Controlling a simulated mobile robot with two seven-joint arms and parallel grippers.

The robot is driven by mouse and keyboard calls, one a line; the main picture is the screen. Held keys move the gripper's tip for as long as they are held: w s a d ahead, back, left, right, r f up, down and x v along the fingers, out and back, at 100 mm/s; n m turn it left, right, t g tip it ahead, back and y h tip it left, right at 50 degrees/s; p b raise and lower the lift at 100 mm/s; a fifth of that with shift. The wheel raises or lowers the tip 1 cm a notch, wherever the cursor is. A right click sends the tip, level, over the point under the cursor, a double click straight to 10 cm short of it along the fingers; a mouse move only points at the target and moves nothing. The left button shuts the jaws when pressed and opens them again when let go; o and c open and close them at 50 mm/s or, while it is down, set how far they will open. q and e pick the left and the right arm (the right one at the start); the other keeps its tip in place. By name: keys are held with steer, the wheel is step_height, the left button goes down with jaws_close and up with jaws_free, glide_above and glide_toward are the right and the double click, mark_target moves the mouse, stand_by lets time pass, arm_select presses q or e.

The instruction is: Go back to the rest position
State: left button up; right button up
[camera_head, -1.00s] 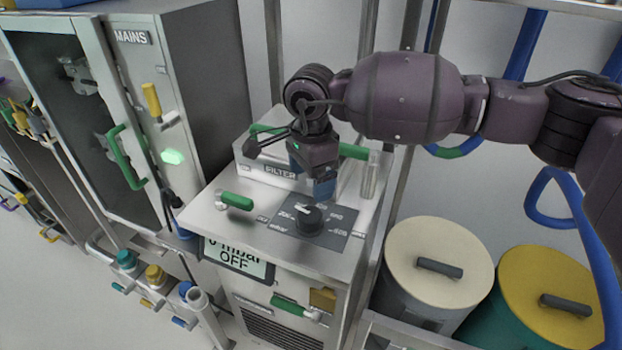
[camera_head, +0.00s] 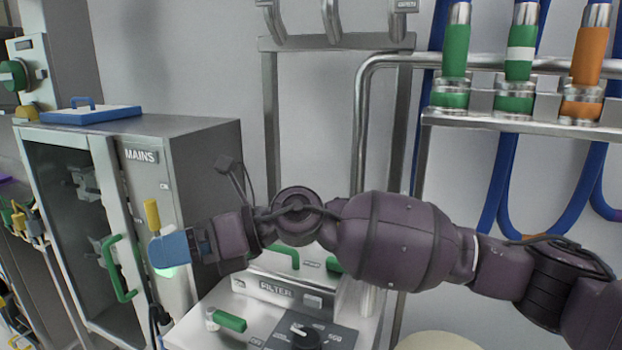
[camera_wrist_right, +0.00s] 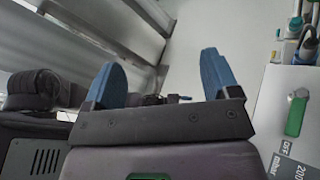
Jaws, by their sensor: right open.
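My right gripper (camera_head: 172,252) has blue fingers and hangs in the air in front of the grey MAINS cabinet (camera_head: 190,150), pointing left in the head view. It covers part of the cabinet's front near the yellow handle (camera_head: 152,217). In the right wrist view the two blue fingers (camera_wrist_right: 160,82) stand wide apart with nothing between them. My purple right arm reaches in from the right, above the FILTER machine (camera_head: 275,291). My left gripper is not in view.
The machine top carries a black knob (camera_head: 305,335) and a green handle (camera_head: 229,321) below my arm. A metal rack (camera_head: 560,127) with green and orange hose fittings stands at the right. A blue-edged tray (camera_head: 92,115) lies on the cabinet.

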steer(key=w+d+m+t+y, duration=0.35)
steer(key=m+t, duration=0.35)
steer(key=m, duration=0.4)
steer(key=w+d+m+t+y, duration=0.25)
steer(key=d+m+t, duration=0.3)
steer(key=m, duration=0.55)
steer(key=w+d+f+m+t+h, duration=0.2)
steer(key=d+f+m+t+h, duration=0.6)
steer(key=d+f+m+h, duration=0.6)
steer(key=s+d+f+m+g+h+p, duration=0.1)
steer(key=s+d+f+m+h, duration=0.1)
steer(key=s+d+f+m, duration=0.45)
steer(key=s+d+f+m+g+h, duration=0.1)
steer(key=s+d+f+m+h, duration=0.2)
steer(key=d+f, duration=0.55)
steer(key=s+d+f+m+g+h, duration=0.1)
steer(key=s+d+f+m+g, duration=0.1)
steer(key=s+f, duration=0.5)
steer(key=s+d+f+m+g+h, duration=0.1)
steer(key=s+d+f, duration=0.3)
steer(key=s, duration=0.8)
step_height(320, 180, down, 3)
steer(key=shift+d+r+m+g, duration=0.1)
steer(key=shift+d+m+g, duration=0.3)
steer(key=shift+g, duration=0.25)
